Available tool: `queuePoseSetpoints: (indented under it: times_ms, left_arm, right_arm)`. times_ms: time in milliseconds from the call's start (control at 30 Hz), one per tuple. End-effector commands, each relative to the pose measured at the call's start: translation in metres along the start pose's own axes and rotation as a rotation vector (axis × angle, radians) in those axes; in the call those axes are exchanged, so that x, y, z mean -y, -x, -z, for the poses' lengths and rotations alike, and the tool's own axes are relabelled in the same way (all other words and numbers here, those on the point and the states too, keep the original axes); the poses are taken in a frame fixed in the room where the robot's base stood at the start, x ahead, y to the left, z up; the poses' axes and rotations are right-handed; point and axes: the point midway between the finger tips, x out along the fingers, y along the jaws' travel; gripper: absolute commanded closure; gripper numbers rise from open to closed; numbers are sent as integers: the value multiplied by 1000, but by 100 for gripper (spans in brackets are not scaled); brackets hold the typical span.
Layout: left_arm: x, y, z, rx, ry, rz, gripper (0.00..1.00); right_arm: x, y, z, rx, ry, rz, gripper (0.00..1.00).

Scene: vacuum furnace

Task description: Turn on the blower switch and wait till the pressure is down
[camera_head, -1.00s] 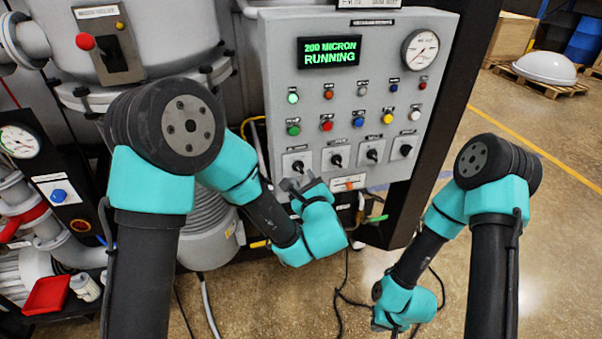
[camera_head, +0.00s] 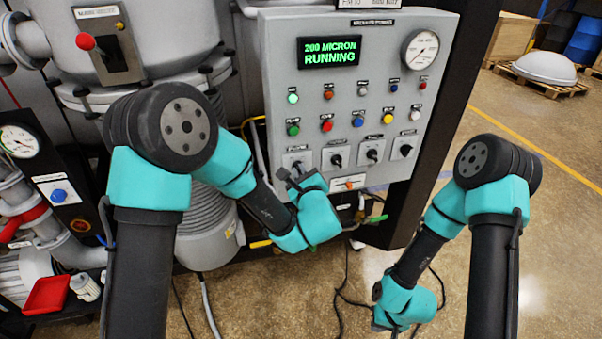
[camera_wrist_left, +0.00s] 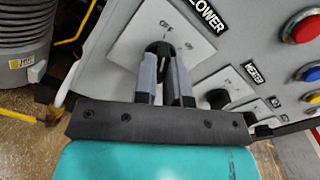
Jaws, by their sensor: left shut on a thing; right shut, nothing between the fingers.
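The blower switch is a black rotary knob on a white plate at the left end of the lower switch row in the head view (camera_head: 297,160). In the left wrist view its plate (camera_wrist_left: 186,40) sits under a "BLOWER" label, with the knob between my fingers. My left gripper (camera_head: 288,180) is shut on this knob; its grey fingers (camera_wrist_left: 163,75) flank it. The knob's exact setting is hard to tell. The green display (camera_head: 329,52) reads "200 MICRON RUNNING". A round pressure gauge (camera_head: 420,49) is at the panel's upper right. My right gripper's fingers are out of sight below the right arm.
The grey control panel (camera_head: 390,20) carries several coloured buttons above the row of rotary switches. A second switch (camera_head: 336,159) is just right of the blower switch. A red tray (camera_head: 46,295) is at lower left. Open floor (camera_head: 550,230) lies to the right.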

Motion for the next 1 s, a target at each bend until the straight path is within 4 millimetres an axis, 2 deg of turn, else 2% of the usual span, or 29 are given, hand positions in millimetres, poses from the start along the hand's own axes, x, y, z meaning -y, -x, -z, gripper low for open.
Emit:
queuePoseSetpoints:
  times_ms: [567,1000]
  left_arm:
    - [0,0,0,0,-60,0,100]
    - [0,0,0,0,-366,0,100]
  right_arm:
    - [0,0,0,0,0,0,100]
    - [0,0,0,0,0,0,100]
